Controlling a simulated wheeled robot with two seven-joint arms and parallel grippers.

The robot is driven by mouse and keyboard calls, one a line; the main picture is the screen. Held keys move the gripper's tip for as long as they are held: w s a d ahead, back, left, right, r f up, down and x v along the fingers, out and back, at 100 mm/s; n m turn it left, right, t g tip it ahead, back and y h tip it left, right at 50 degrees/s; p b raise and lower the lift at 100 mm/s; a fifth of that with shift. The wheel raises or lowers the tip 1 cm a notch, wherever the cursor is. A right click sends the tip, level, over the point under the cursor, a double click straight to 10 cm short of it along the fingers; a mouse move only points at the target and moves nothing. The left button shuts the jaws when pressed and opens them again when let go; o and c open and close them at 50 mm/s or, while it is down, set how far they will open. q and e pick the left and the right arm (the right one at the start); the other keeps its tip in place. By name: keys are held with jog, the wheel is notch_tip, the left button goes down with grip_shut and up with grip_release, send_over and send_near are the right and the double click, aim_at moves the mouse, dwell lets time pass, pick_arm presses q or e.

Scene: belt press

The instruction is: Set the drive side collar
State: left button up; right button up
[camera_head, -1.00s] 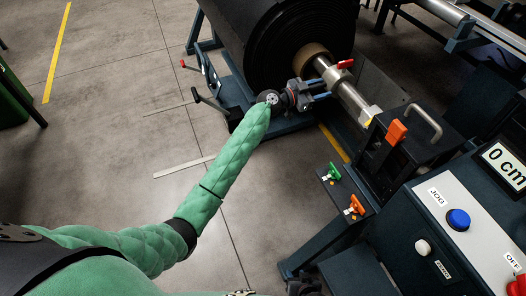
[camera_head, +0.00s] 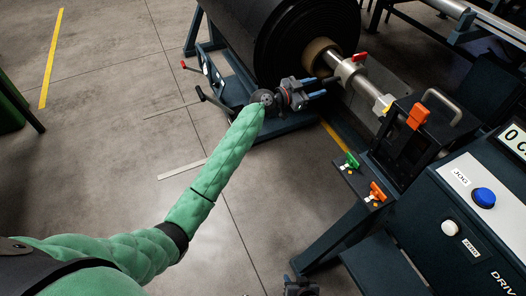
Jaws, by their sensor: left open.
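The collar (camera_head: 346,69) is a pale metal ring with a red lever (camera_head: 360,57) on top. It sits around the silver shaft (camera_head: 368,88), a little out from the brown core (camera_head: 319,55) of the large black roll (camera_head: 270,40). My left gripper (camera_head: 324,87) is open, with its blue fingers just left of and below the collar; nothing shows between them. Whether a fingertip touches the collar or shaft is unclear. My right gripper (camera_head: 300,286) shows only in part at the bottom edge, so its jaws cannot be read.
The shaft's right end runs to a dark housing with an orange latch (camera_head: 418,117) and grey handle (camera_head: 442,104). Green (camera_head: 351,160) and orange (camera_head: 377,192) tagged pieces sit on a small shelf below. A control panel with a blue JOG button (camera_head: 484,198) fills the right.

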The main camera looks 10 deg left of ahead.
pick_arm(q)
jog(key=shift+n, duration=0.3)
jog(key=s+a+f+n+g+y+p, duration=0.1)
jog(key=s+a+f+n+y, duration=0.1)
jog(key=f, duration=0.6)
jog(key=s+a+f+n+y+p, duration=0.2)
jog(key=a+f+y, duration=0.3)
jog(key=f, duration=0.4)
jog(key=s+a+f+n+g+y+p, duration=0.1)
jog(key=s+a+f+n+y, duration=0.2)
jog(key=a+f, duration=0.3)
notch_tip(320, 180, down, 3)
jog(key=shift+s+r+n+g+y, duration=0.15)
jog(key=shift+s+n+g+y, duration=0.2)
jog(key=shift+s+n, duration=0.35)
jog(key=shift+w, duration=0.15)
